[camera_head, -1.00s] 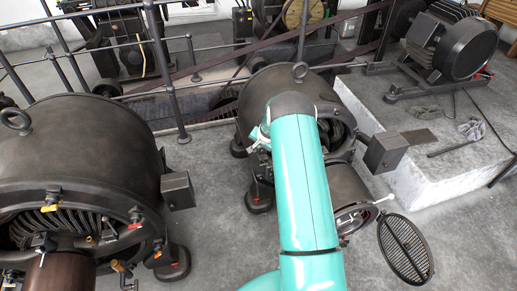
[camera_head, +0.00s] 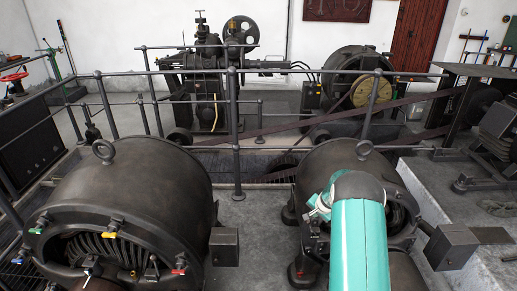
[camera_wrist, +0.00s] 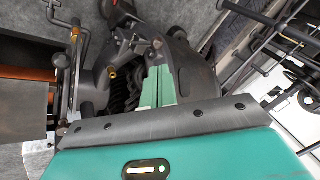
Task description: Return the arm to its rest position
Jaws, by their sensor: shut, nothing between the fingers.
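My teal arm (camera_head: 360,245) reaches up in front of the right dynamo (camera_head: 325,170) in the head view. Its grey rounded joint (camera_head: 357,187) overlaps the dynamo's front. My gripper is hidden in the head view. In the wrist view my gripper (camera_wrist: 158,84) shows as two pale green fingers lying close together, shut and empty. Beyond them are dark machine parts, with a small brass fitting (camera_wrist: 112,73) to their left. I cannot tell whether the fingers touch anything.
The left dynamo (camera_head: 140,195), with coloured terminals, stands close by on the left. Dark railings (camera_head: 237,150) run behind both dynamos. A pale plinth (camera_head: 440,180) with a motor (camera_head: 497,130) is at right. Bare floor (camera_head: 255,235) lies between the dynamos.

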